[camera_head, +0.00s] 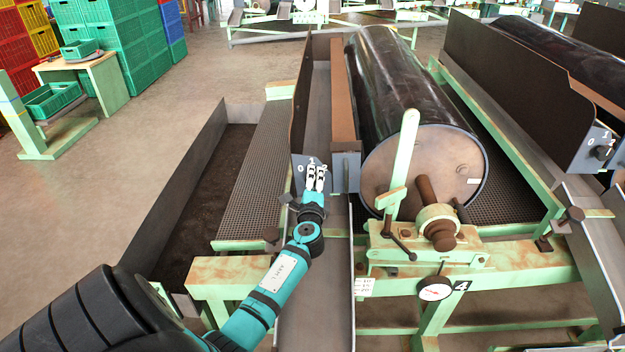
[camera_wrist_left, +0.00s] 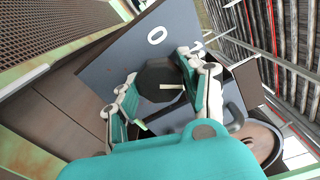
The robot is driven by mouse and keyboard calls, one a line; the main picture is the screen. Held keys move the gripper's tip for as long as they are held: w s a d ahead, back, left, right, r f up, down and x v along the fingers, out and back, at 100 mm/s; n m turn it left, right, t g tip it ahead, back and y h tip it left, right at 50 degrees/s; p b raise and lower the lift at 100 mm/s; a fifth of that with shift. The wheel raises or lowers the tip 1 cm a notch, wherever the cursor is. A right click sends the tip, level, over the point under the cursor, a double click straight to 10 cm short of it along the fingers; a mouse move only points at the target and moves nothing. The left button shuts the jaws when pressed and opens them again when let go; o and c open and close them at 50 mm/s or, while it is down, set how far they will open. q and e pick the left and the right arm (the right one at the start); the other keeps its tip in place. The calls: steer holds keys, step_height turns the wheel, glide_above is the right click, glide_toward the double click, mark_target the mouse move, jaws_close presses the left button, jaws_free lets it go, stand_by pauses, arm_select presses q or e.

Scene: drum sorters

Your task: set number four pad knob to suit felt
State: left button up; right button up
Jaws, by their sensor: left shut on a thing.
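The pad knob is a dark many-sided knob (camera_wrist_left: 160,88) with a pale pointer line, on a blue-grey plate (camera_wrist_left: 112,62) marked 0 and further numbers. In the wrist view the pale line lies roughly level across the knob. My left gripper (camera_wrist_left: 158,90) has its fingers on both sides of the knob and is shut on it. In the head view my left gripper (camera_head: 316,178) covers the knob, and the plate (camera_head: 299,170) shows 0, 1 and 2 around it. A number 4 tag (camera_head: 461,286) sits beside a round dial (camera_head: 434,289). My right gripper is not in view.
A large dark drum (camera_head: 395,85) lies right of the plate. A green upright lever (camera_head: 404,150) and a brown handwheel hub (camera_head: 437,228) stand right of my gripper. A second plate with a knob (camera_head: 600,150) is at the far right.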

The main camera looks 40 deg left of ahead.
arm_select(q)
steer(key=m+p, duration=0.1)
steer(key=m, duration=0.3)
steer(key=shift+m, duration=0.4)
stand_by(0.4)
steer(key=o, duration=1.2)
steer(key=shift+c, duration=0.2)
steer(key=shift+s+d+f, duration=0.1)
steer(key=v, duration=1.1)
steer(key=shift+s+d, duration=0.25)
steer(key=shift+s, duration=0.05)
